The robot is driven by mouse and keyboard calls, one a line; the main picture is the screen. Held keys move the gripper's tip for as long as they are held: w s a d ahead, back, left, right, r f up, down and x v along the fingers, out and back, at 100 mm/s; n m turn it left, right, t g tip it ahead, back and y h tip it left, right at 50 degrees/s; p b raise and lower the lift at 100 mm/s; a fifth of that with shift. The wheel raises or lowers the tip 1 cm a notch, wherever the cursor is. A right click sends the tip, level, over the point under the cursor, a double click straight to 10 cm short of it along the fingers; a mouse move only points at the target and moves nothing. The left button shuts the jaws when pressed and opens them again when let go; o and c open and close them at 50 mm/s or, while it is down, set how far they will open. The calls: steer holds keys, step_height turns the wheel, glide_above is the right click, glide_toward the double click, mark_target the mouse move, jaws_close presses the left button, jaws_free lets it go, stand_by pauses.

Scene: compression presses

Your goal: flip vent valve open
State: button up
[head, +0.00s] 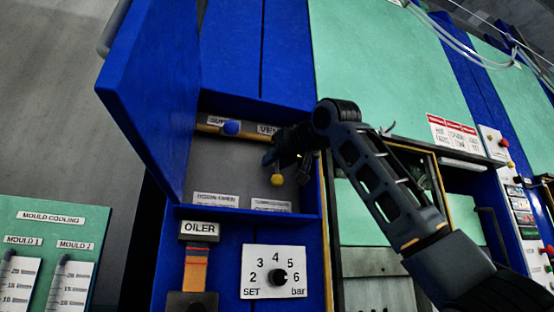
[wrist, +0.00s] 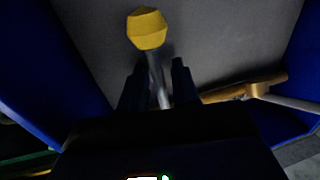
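The vent valve's yellow knob (head: 277,180) hangs below my gripper inside the open blue cabinet, near the partly covered VENT label (head: 267,129). In the wrist view the yellow knob (wrist: 148,29) sits beyond my fingertips, on a grey lever stem (wrist: 158,82). My gripper (head: 287,157) reaches into the cabinet from the right. In the wrist view the two dark fingers of my gripper (wrist: 160,75) stand apart, one on each side of the stem, with some gap showing. Contact with the stem is too dark to tell. My gripper hides the valve body in the head view.
A blue knob (head: 231,127) sits on the brass pipe (head: 207,129) at the left. The cabinet door (head: 150,90) stands open at the left. Below are an OILER label (head: 199,230) and a pressure dial (head: 279,277). A brass fitting (wrist: 258,90) is right of my fingers.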

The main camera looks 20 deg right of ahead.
jaws_close()
